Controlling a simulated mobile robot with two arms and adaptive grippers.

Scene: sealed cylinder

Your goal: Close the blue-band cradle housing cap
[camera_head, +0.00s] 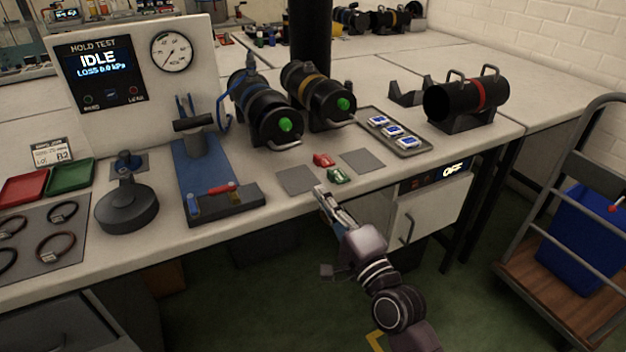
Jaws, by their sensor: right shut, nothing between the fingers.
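The blue-band housing (252,97) is a black cylinder lying in the middle of the bench, with a blue band and a blue hose at its left. Its near end carries a dark round face with a green centre (285,125) and a metal handle below; I cannot tell whether this cap is fully closed. My right gripper (320,190) is shut and empty at the bench's front edge, below and right of the housing and apart from it. My left gripper is not in view.
A yellow-band housing (312,90) stands close on the right, a red-band housing (478,97) farther right. A blue stand (203,165) and a dark round base (127,208) occupy the left.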

